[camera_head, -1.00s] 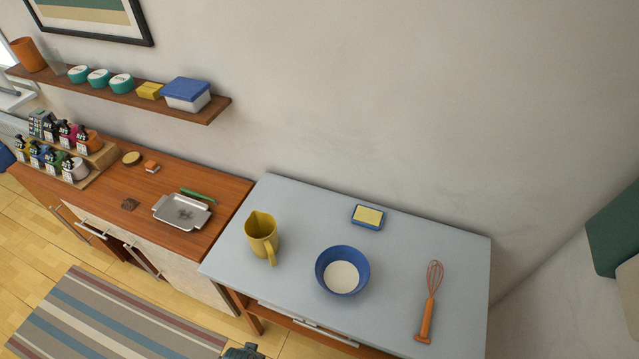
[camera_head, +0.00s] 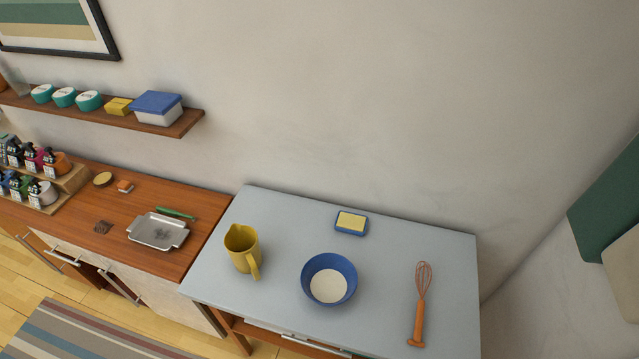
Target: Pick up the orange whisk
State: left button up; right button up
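The orange whisk (camera_head: 419,304) lies flat on the grey tabletop (camera_head: 285,222), near its right side. Its wire head points to the back and its orange handle points to the front edge. Nothing touches it. Neither of my grippers shows in the head view.
A blue bowl with white contents (camera_head: 329,279) stands left of the whisk. A yellow pitcher (camera_head: 242,250) stands further left, and a blue dish with a yellow block (camera_head: 351,222) lies at the back. A wooden counter (camera_head: 195,226) with a metal tray (camera_head: 158,231) adjoins on the left.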

aim_at(417, 342)
jog(key=z, duration=1.25)
